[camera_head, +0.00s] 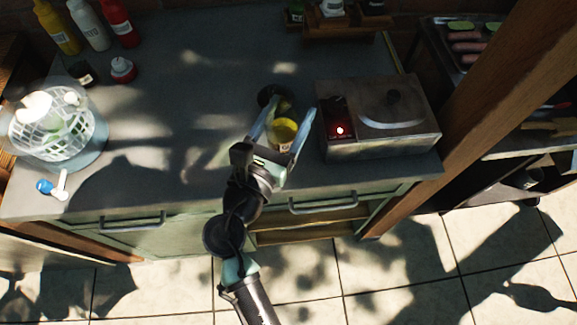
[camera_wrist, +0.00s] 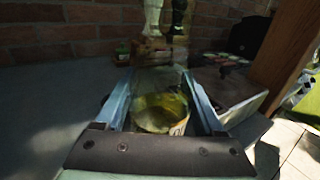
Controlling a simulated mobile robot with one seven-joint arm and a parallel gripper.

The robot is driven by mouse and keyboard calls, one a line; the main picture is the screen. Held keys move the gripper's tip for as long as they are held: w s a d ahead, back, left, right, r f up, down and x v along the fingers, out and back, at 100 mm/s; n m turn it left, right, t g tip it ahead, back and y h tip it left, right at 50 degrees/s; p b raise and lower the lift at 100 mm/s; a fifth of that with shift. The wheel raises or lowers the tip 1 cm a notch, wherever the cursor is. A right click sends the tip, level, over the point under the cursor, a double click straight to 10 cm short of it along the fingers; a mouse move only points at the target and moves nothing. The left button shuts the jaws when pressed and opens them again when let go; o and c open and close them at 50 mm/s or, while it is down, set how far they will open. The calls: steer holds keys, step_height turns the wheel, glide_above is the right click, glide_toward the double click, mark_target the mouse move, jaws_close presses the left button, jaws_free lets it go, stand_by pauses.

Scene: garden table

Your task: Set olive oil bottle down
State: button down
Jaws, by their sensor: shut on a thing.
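The olive oil bottle (camera_head: 284,130) shows yellow-green between the fingers of my gripper (camera_head: 282,122) in the head view. It also shows in the wrist view (camera_wrist: 160,112) as clear glass with yellow-green oil and a pale label low on its side. My gripper (camera_wrist: 160,105) has one blue finger on each side of the bottle and is shut on it. The bottle is over the front part of the grey counter (camera_head: 190,110), just left of the metal box. Its base is hidden, so I cannot tell whether it touches the counter.
A metal box (camera_head: 395,140) with a lid and a red light stands close on the right. A white basket spinner (camera_head: 55,125) stands at the left. Sauce bottles (camera_head: 90,25) stand at the back left, a wooden rack (camera_head: 335,25) at the back. The counter's middle is clear.

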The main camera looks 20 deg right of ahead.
steer(key=shift+g, duration=0.3)
steer(key=f+b, duration=0.1)
steer(key=f, duration=0.2)
steer(key=d+f, duration=0.1)
steer(key=f, duration=0.2)
steer(key=f+b, duration=0.1)
steer(key=f, duration=0.2)
steer(key=shift+d+f+b, duration=0.1)
steer(key=shift+d+b, duration=0.05)
steer(key=shift+b, duration=0.15)
steer(key=shift+f, duration=0.15)
steer(key=shift+c, duration=1.4)
jaws_free()
